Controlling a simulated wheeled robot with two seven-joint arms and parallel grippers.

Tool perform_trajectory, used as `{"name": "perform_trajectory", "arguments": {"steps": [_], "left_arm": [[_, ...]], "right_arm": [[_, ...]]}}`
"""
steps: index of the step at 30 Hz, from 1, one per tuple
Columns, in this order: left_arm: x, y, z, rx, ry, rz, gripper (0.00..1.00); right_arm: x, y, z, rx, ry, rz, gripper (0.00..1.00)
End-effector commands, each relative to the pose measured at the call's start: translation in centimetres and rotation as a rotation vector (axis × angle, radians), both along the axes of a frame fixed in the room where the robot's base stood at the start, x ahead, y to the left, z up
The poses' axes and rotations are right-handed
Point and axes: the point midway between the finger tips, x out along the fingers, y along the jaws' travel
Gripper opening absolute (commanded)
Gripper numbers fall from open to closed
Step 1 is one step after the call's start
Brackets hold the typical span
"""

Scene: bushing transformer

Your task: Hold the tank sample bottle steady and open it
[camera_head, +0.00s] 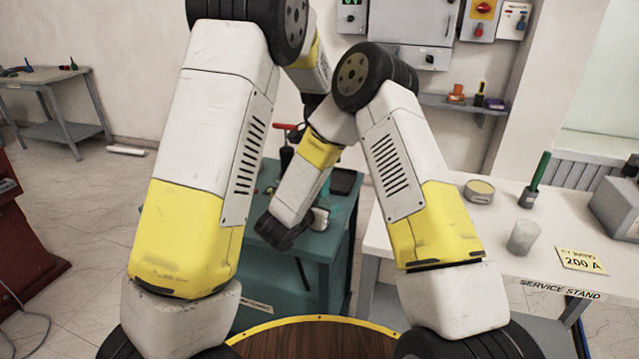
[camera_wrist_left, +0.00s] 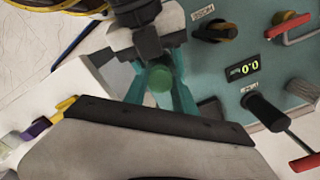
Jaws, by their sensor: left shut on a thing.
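In the left wrist view, the teal fingers of my left gripper (camera_wrist_left: 160,68) are closed around a small round green piece (camera_wrist_left: 160,80), which seems to be part of the tank sample bottle. Most of the bottle is hidden by the fingers and gripper housings. A dark and grey gripper part, apparently my right gripper (camera_wrist_left: 147,42), sits just beyond the green piece at the top. Its fingers cannot be made out, nor whether it touches the bottle. In the head view my arms cover the bottle and the left gripper.
The teal cabinet (camera_head: 290,268) stands between my arms. Its panel has black knobs, a 0.0 display (camera_wrist_left: 243,69) and red handles (camera_wrist_left: 290,27). At right is a white service stand (camera_head: 480,225) with a cloudy beaker (camera_head: 523,237) and a green-handled tool (camera_head: 538,172).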

Motion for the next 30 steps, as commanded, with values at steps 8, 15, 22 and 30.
{"name": "perform_trajectory", "arguments": {"steps": [8,15,22,30], "left_arm": [[0.03,-0.01,0.06,0.0,-0.004,0.607,0.0],[0.04,0.0,0.1,0.001,-0.006,1.027,0.0],[0.05,0.01,0.11,-0.001,-0.006,1.066,0.0],[0.06,0.0,0.11,-0.001,-0.006,1.066,0.0]], "right_arm": [[-0.01,-0.02,0.0,0.0,0.0,-0.001,0.0],[-0.01,-0.02,0.0,0.0,0.0,-0.001,0.0],[-0.01,-0.02,0.0,0.0,0.0,0.0,0.0],[0.0,-0.01,0.0,0.0,0.0,0.0,0.0]]}}
